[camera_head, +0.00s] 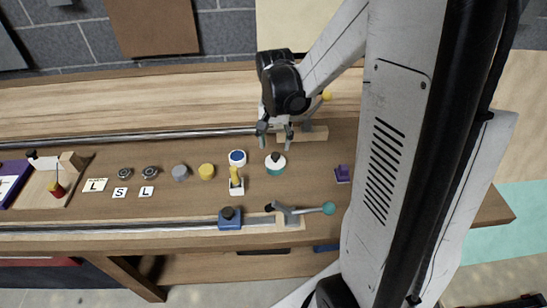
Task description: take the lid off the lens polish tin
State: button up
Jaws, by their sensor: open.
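Which item is the lens polish tin I cannot tell for certain, as no label is readable. A round teal-and-white container (277,170) with a dark knob on top stands right of the bench's middle and looks like a lidded tin. A round white item with a blue top (237,157) stands just left of it. My gripper (275,143) is open, fingers pointing down, just behind and above the teal-and-white container. I see nothing between the fingers. Its exact height and any contact are unclear.
A yellow disc (206,171), grey disc (180,172) and two dark round parts stand left, near lettered cards (95,185). A small white stand with a yellow piece (236,184) is close in front. A teal-knobbed lever (328,208) and blue block (230,219) sit along the front rail.

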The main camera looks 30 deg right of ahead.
aim_at(275, 155)
jog(key=shift+s+f+p, duration=0.2)
jog(key=shift+f+p, duration=0.1)
jog(key=shift+f, duration=2.45)
grip_shut()
